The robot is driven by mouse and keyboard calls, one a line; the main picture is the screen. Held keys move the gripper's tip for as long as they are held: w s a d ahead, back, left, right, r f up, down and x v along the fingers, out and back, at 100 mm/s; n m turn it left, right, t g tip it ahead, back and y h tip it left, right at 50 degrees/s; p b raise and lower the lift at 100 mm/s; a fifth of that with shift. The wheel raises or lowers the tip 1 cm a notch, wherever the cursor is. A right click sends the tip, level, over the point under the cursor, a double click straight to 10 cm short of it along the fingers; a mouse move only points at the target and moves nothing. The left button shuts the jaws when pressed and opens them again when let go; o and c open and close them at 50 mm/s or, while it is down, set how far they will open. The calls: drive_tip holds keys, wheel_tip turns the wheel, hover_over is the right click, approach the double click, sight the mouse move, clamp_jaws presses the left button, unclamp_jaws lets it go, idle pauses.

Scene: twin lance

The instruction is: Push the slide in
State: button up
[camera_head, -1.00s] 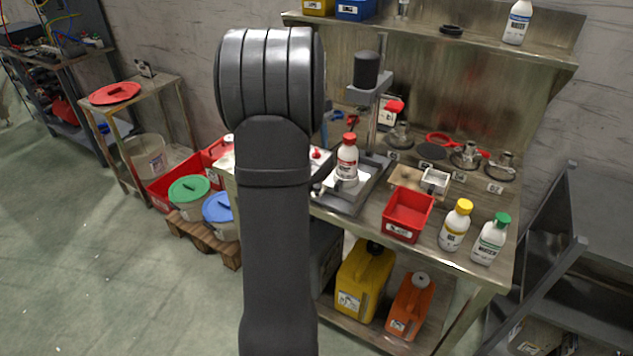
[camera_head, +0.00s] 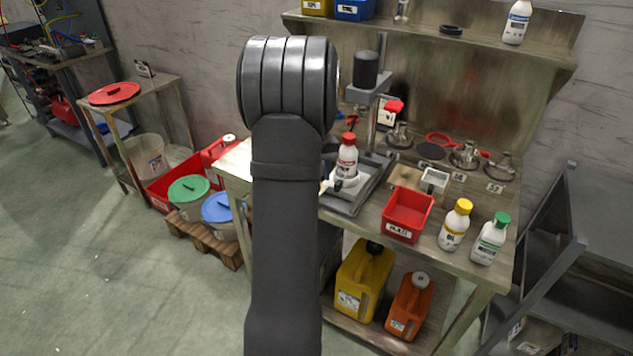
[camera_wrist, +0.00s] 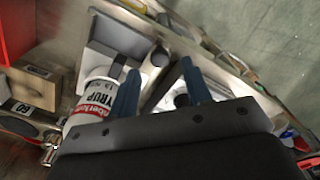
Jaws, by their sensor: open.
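A white bottle with a red cap and red label (camera_head: 346,160) stands upright on the pale metal slide and its grey base (camera_head: 352,204) under the press. A small white part (camera_head: 331,185), perhaps the slide's handle, shows beside my arm. In the wrist view my gripper (camera_wrist: 160,67) is open, with two blue fingers apart. My arm hides the gripper in the head view.
The press head (camera_head: 367,70) hangs above the bench behind the bottle. A red bin (camera_head: 408,215), a yellow-capped bottle (camera_head: 455,225) and a green-capped bottle (camera_head: 489,239) stand to the right.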

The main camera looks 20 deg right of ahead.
drive_tip(key=shift+f, duration=1.6)
clamp_jaws()
drive_tip(key=shift+w+d, duration=2.8)
drive_tip(key=shift+r, duration=0.1)
drive_tip(key=shift+c, duration=0.3)
unclamp_jaws()
drive_tip(key=shift+w+d, duration=0.1)
drive_tip(key=shift+o, duration=0.3)
